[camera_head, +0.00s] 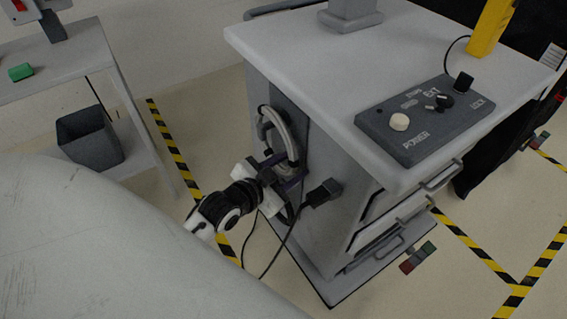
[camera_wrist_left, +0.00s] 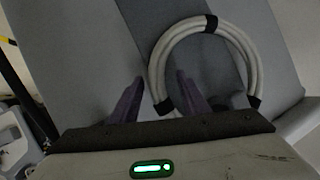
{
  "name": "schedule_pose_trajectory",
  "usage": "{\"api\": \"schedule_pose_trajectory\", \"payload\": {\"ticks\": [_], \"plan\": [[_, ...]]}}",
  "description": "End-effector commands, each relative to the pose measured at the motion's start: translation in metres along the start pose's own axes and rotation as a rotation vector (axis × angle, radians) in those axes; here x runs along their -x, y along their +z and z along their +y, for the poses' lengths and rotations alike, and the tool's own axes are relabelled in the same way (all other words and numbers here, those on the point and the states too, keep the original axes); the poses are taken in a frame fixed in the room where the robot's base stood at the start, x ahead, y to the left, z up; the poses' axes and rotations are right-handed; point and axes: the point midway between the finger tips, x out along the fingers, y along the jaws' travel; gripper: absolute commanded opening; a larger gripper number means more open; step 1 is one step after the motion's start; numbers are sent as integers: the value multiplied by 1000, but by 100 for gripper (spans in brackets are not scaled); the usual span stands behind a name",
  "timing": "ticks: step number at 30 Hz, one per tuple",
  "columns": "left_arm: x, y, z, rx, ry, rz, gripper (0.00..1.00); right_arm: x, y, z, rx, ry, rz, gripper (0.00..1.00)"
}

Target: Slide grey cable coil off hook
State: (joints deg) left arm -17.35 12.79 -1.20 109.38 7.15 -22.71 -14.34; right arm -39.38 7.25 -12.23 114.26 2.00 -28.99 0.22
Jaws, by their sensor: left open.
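The grey cable coil (camera_head: 293,143) hangs against the side of the grey cart. In the left wrist view the coil (camera_wrist_left: 178,35) is a ring of pale grey strands with black ties. My left gripper (camera_head: 284,170) is at the coil's lower part. In the left wrist view its two purple fingers (camera_wrist_left: 158,92) are spread, one on each side of the coil's left strand, with a black tie low between them. The fingers do not look closed on the strand. I cannot make out the hook clearly. My right gripper is not in view.
A black plug (camera_head: 324,192) with a hanging cable sticks out of the cart side near the gripper. The cart top (camera_head: 330,60) carries a dark control panel (camera_head: 428,118). A dark bin (camera_head: 90,138) stands under a table at left. Striped tape marks the floor.

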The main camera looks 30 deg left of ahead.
Motion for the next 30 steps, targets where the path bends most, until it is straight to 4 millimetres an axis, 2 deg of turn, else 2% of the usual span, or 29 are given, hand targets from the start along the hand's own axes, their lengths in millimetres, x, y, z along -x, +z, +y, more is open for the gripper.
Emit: {"api": "schedule_pose_trajectory", "payload": {"ticks": [8,15,16,18,19,22,30], "plan": [[-2,0,0,1,1,-1,42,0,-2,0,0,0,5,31],[-1,0,0,1,1,-1,3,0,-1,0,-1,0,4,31],[-1,0,0,1,1,-1,0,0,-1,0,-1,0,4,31],[-1,0,0,1,1,-1,0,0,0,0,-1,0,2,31],[-1,0,0,1,1,-1,15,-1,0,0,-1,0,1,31],[-1,0,0,1,1,-1,0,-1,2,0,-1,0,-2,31],[0,-4,-2,-1,-1,3,0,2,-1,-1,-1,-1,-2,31]]}}
